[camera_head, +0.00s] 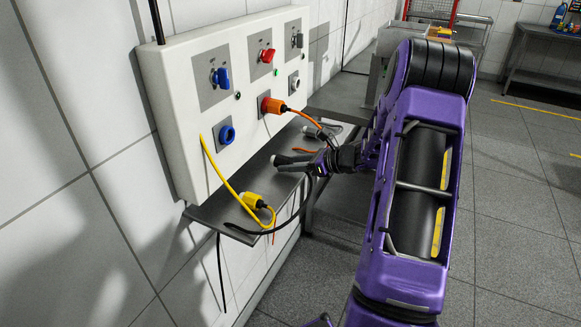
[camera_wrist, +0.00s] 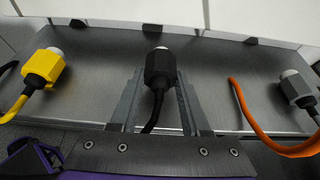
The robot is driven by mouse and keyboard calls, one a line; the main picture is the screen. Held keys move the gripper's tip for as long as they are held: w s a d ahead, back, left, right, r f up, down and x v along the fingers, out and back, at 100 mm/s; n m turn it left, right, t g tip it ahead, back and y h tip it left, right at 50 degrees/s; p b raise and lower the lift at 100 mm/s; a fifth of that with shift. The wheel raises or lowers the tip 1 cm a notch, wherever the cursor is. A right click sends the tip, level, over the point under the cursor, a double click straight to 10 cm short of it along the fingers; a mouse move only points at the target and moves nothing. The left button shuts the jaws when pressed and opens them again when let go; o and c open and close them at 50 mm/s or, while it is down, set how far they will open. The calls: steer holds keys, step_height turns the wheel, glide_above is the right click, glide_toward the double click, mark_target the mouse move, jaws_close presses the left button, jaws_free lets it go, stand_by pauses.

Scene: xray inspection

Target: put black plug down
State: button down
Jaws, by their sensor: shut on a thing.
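The black plug (camera_wrist: 160,66) with a pale tip sits between the two fingers of my gripper (camera_wrist: 160,88) in the wrist view. The fingers are shut on its sides, and its black cable runs back toward my wrist. In the head view my gripper (camera_head: 284,164) is low over the grey shelf (camera_head: 213,208) below the wall panel. The plug is hard to tell from the dark fingers there. Whether it touches the shelf or hangs just above it I cannot tell.
A yellow plug (camera_head: 253,200) lies on the shelf to the left, a grey plug (camera_wrist: 295,88) to the right. An orange plug (camera_head: 272,105) sits in a socket of the white panel (camera_head: 175,125). Yellow, orange and black cables cross the shelf. Bare shelf lies on both sides of the black plug.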

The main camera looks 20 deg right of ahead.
steer(key=shift+f, duration=0.35)
steer(key=shift+f+b, duration=0.4)
steer(key=shift+b, duration=0.2)
steer(key=shift+c, duration=1.9)
jaws_free()
steer(key=shift+r, duration=0.1)
steer(key=shift+r+p, duration=0.5)
steer(key=shift+p, duration=0.3)
steer(key=v, duration=1.2)
steer(key=shift+f, duration=0.25)
